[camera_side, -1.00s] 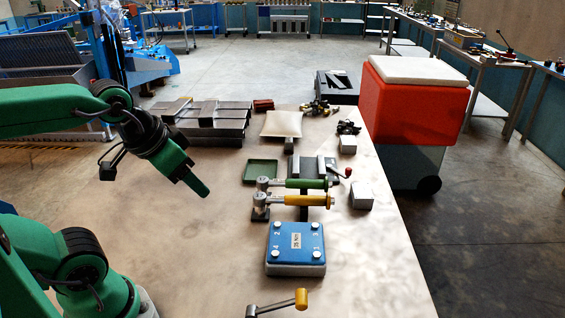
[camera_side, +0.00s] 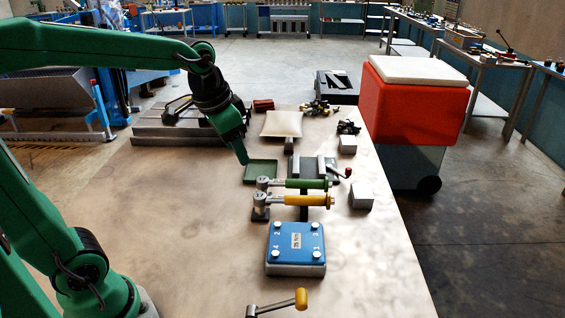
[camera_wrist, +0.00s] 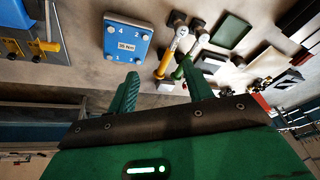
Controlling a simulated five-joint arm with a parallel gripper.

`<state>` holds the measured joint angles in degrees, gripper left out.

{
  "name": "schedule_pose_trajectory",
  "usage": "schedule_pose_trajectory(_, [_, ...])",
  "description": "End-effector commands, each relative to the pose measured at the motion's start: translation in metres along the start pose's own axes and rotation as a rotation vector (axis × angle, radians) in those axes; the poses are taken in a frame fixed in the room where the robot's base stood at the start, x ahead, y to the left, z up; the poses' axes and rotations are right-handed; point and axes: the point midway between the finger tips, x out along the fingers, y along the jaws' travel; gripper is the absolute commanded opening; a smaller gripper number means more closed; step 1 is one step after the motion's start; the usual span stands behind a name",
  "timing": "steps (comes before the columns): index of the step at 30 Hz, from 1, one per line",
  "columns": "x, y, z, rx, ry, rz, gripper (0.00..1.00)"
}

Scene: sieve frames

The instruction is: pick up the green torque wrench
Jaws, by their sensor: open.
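The green torque wrench (camera_side: 310,184) lies level on a dark stand in the side view, its metal head to the left, just behind a yellow-handled wrench (camera_side: 300,200). In the wrist view the green wrench (camera_wrist: 181,71) shows beside the yellow one (camera_wrist: 172,54), near the right finger, which hides part of it. My gripper (camera_side: 245,161) is above the table, left of and behind the wrench heads, near the green tray, apart from the wrench.
A blue block (camera_side: 296,237) with corner knobs stands in front of the wrenches. A shallow green tray (camera_side: 261,172) lies behind them. A grey vise-like device (camera_side: 305,166) and grey blocks (camera_side: 362,195) are close by. The left tabletop (camera_side: 190,220) is clear.

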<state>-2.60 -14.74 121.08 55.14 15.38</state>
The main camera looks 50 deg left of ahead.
Motion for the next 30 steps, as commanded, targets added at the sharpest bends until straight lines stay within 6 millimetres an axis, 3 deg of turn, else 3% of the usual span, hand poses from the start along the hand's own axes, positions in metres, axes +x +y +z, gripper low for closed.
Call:
schedule_pose_trajectory(14, [0.061,-0.034,-0.07,0.159,-0.12,0.036,0.51])
schedule_pose_trajectory(30, [0.168,-0.07,-0.119,0.339,-0.239,0.107,0.51])
